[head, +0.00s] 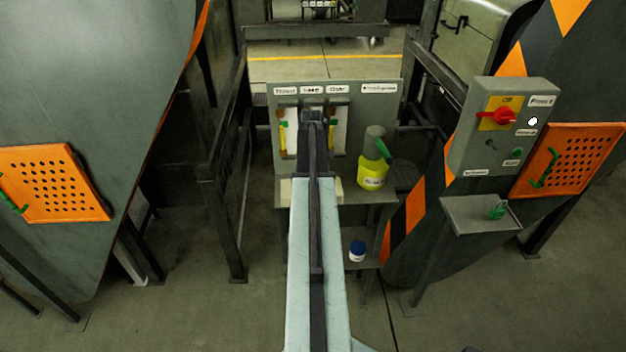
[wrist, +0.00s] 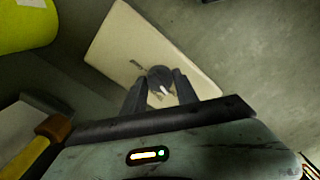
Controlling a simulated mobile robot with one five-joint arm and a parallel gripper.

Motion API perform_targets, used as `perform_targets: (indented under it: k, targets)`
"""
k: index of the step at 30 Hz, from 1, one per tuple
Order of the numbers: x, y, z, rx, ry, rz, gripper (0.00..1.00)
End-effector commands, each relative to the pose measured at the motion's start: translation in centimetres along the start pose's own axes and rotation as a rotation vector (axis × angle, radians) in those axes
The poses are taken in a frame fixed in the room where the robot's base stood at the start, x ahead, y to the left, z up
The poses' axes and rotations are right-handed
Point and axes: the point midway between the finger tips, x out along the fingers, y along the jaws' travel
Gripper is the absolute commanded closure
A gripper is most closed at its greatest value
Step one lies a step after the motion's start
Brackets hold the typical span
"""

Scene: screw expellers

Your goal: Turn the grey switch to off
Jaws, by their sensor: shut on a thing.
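In the wrist view a dark grey round switch knob (wrist: 160,78) with a white pointer mark sits in front of a cream plate (wrist: 135,40). The pointer slants toward the lower right. My gripper (wrist: 161,92) has a dark finger on each side of the knob and is shut on it. Dark lettering on the plate is too blurred to read. In the head view my arm hides the knob and the fingers; parts of a cream plate (head: 338,190) show beside the arm, low on the grey panel.
A grey control box (head: 503,125) with a red switch (head: 504,117) stands at the right. A blue-lidded pot (head: 357,251) sits lower.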

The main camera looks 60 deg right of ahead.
Motion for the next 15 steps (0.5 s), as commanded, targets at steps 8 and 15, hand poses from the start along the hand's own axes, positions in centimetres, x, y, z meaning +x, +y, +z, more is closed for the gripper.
perform_targets:
  k: [8, 15]
  targets:
    - [-0.01, -0.15, -0.20, -0.009, 0.003, -0.003, 1.00]
    - [-0.02, -0.11, -0.20, -0.008, 0.003, -0.001, 0.43]
